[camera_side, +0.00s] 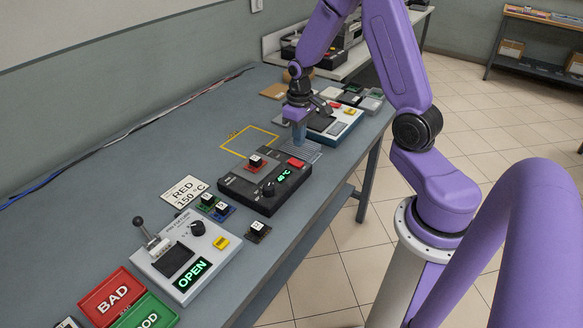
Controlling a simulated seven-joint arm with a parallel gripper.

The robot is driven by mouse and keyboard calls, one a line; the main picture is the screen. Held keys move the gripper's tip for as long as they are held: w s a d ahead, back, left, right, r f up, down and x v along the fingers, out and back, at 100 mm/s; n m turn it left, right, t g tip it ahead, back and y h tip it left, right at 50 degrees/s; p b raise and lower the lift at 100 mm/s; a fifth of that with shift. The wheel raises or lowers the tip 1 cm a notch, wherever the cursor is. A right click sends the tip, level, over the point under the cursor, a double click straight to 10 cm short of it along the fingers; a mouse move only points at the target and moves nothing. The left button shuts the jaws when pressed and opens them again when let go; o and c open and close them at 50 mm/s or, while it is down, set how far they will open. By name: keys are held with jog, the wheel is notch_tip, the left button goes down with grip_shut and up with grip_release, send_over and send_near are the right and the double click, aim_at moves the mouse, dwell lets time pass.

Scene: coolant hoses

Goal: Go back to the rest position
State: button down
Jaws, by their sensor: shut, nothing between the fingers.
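My gripper (299,137) points down over the far part of the bench, above a grey ribbed mat. Its fingers are together and nothing shows between them. It is just beyond the dark heater box (242,190), which has a red button, a knob and a green temperature display. A small dark block (256,162) sits on that box. The gap between the fingertips and the mat is hard to judge.
A white fixture (188,250) with a lever and a display reading OPEN stands nearer. Small labelled blocks (208,201) and a RED 150 °C card (185,191) lie between. A red BAD tray (112,296) is at the near end. A blue-white device (338,123) stands close behind my gripper.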

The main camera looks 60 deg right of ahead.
jog(key=s+a+r+n, duration=0.45)
jog(key=s+a, duration=0.25)
jog(key=a, duration=0.2)
jog(key=s+a+r+n, duration=0.45)
jog(key=s+a, duration=0.35)
jog(key=a, duration=0.2)
jog(key=s+r+n, duration=0.3)
jog(key=s, duration=0.6)
jog(key=shift+s, duration=0.15)
